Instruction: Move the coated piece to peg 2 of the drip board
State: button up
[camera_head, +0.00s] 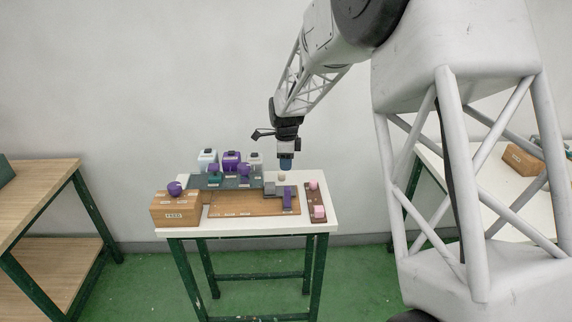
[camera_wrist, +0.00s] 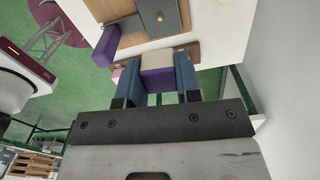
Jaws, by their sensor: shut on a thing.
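My gripper (camera_head: 286,167) points down above the back right of the white table. In the wrist view its two blue fingers (camera_wrist: 160,78) are shut on a block, the coated piece (camera_wrist: 157,79), with a purple part nearer the camera and a cream part beyond. The dark brown drip board (camera_head: 316,198) lies along the table's right side, to the right of my gripper. A pink piece stands at its back (camera_head: 314,185) and another at its front (camera_head: 319,211). A brown strip (camera_wrist: 190,49) shows behind the fingers. The peg numbers are too small to read.
The FEED box (camera_head: 174,214) carries a purple ball (camera_head: 175,188). Several containers, one a purple jar (camera_head: 231,162), stand at the back left. Some white table shows bare at the right edge.

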aim_at(316, 199)
dwell(0.4)
jog(key=s+d+f+m, duration=0.1)
jog(key=d, duration=0.2)
jog(key=s+d+f+m, duration=0.1)
jog(key=s+d+f, duration=0.1)
jog(key=d, duration=0.1)
jog(key=s+d+f+m, duration=0.1)
jog(key=s+d+f, duration=0.1)
jog(key=d, duration=0.2)
jog(key=shift+f, duration=0.15)
jog(key=shift+f, duration=2.15)
jog(key=shift+f, duration=0.65)
dwell(1.0)
jog(key=o, duration=1)
jog(key=c, duration=0.3)
jog(key=shift+r, duration=0.15)
jog(key=shift+c, duration=0.2)
